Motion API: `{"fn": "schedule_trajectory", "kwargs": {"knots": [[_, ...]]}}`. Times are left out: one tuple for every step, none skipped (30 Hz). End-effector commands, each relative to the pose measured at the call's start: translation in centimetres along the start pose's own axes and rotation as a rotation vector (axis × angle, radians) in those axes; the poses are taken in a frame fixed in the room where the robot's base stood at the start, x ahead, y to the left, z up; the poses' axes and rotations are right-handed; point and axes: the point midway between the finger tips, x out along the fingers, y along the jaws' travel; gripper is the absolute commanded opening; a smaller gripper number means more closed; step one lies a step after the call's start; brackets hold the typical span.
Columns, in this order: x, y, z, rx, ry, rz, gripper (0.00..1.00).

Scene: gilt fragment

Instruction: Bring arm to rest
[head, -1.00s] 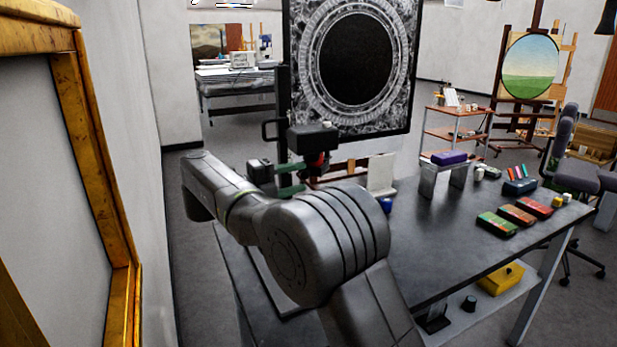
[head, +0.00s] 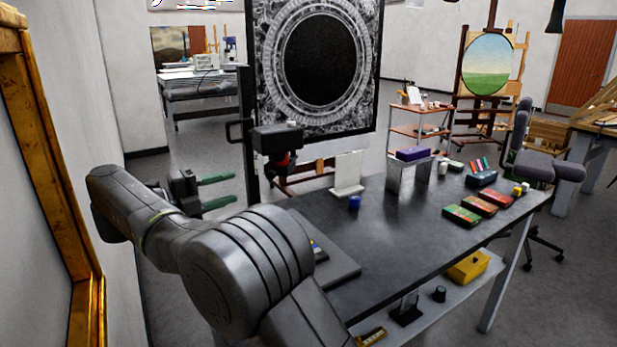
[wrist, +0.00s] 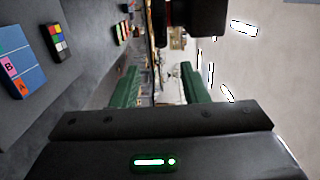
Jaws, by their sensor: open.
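My gripper (head: 217,191) is at the left of the head view, beyond my bent arm. Its two green fingers are apart and point to the right, with nothing between them. In the wrist view the fingers (wrist: 160,88) stand wide apart, and the view is turned on its side. The gripper is in the air at the left of the dark table (head: 400,235), touching nothing that I can see. My arm hides part of the table's near left corner.
A dark frame with an ornate ring panel (head: 262,60) stands beyond the table. A gilt frame (head: 50,170) hangs on the left wall, near my arm. On the table are a blue jar (head: 355,203), a white stand (head: 348,175) and several coloured boxes (head: 479,204). The table's middle is clear.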

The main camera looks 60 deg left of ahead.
Motion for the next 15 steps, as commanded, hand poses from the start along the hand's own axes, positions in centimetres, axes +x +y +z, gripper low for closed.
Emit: {"fn": "schedule_trajectory", "kwargs": {"knots": [[0.5,0.0,0.0,-0.001,0.002,0.0,0.4],[0.8,0.0,0.0,-0.001,0.002,0.0,0.4],[1.3,-0.1,0.0,-0.001,0.002,0.0,0.4],[1.8,-0.1,0.0,-0.001,0.002,0.0,0.4],[2.4,-0.1,-0.1,-0.001,0.004,0.0,0.4],[3.1,-0.1,-0.1,0.0,0.005,0.0,0.4],[3.7,-0.1,-0.1,0.0,0.004,0.0,0.4],[4.3,-0.1,-0.1,0.0,0.004,0.0,0.4],[5.1,-0.1,-0.1,0.0,0.006,0.0,0.4],[5.7,-0.1,-0.1,-0.001,0.005,0.0,0.4],[6.3,-0.1,-0.1,-0.001,0.005,-0.001,0.4],[7.1,-0.1,-0.1,-0.001,0.006,0.0,0.4],[7.7,-0.1,-0.1,0.0,0.006,-0.001,0.4],[8.3,-0.1,-0.1,0.0,0.005,-0.001,0.4],[9.1,-0.1,-0.1,0.0,0.006,-0.001,0.4]]}}
